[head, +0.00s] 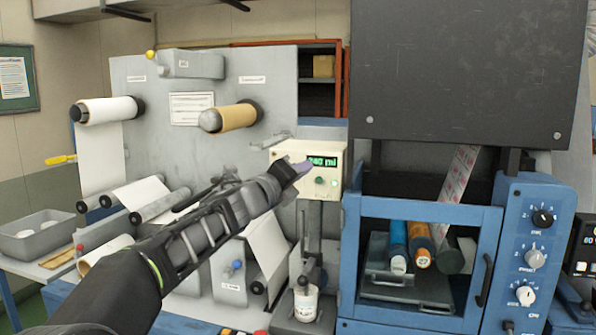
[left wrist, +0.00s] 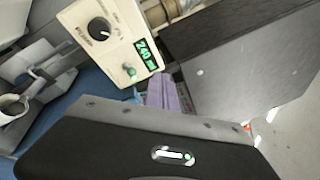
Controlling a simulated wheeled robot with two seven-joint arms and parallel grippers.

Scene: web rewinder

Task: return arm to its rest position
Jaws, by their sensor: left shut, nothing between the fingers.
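My left arm reaches in from the lower left across the middle of the head view. My left gripper (head: 298,171) is at its end, with its purple fingertips shut and empty. The fingertips appear in front of a cream control box (head: 284,153) with a green display and a knob; I cannot tell whether they touch it. In the left wrist view, the purple fingertips (left wrist: 168,93) are close together beside the control box (left wrist: 108,38), whose green display is lit. My right gripper is in neither view.
A grey rewinder panel (head: 190,150) carries a white roll (head: 108,110) and a brown roll (head: 230,118). A blue machine frame (head: 520,250) with knobs stands at the right, under a large black panel (head: 460,70). A grey tub (head: 38,236) is at the far left.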

